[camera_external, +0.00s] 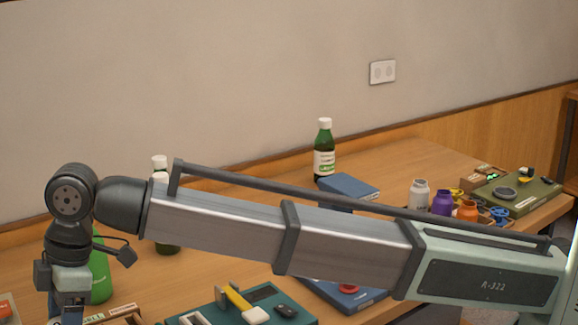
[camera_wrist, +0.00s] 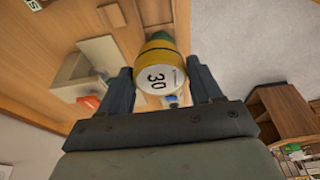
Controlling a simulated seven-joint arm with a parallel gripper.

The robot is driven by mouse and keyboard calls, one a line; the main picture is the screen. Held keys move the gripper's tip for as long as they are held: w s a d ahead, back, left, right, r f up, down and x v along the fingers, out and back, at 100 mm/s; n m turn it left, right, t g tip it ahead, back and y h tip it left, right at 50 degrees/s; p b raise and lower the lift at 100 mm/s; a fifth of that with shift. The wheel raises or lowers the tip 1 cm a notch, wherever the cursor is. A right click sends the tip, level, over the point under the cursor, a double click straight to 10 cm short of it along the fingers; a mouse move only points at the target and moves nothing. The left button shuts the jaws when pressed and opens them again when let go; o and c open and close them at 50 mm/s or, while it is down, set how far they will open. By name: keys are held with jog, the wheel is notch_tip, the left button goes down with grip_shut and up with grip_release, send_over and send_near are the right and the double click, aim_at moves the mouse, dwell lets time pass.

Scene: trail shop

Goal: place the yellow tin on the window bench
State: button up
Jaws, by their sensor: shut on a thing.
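The yellow tin (camera_wrist: 156,62) shows in the wrist view, a round body with yellow and green bands and a white face marked "30". My gripper (camera_wrist: 161,76) is shut on it, one dark finger on each side. In the external view my gripper (camera_external: 72,312) hangs at the lower left corner and its fingertips are cut off by the frame edge. The tin cannot be made out there. I cannot tell which surface is the window bench.
A long wooden surface (camera_external: 412,160) runs along the wall. It bears a green bottle (camera_external: 324,152), a blue box (camera_external: 349,186), a teal board (camera_external: 262,297) with tools, a green container (camera_external: 101,272), and small jars. In the wrist view a pale box (camera_wrist: 80,80) lies left of the tin.

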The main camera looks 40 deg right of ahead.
jog(key=shift+f, duration=6.5)
jog(key=shift+f, duration=0.25)
jog(key=o, duration=1.2)
jog(key=v, duration=1.3)
jog(key=shift+r, duration=0.35)
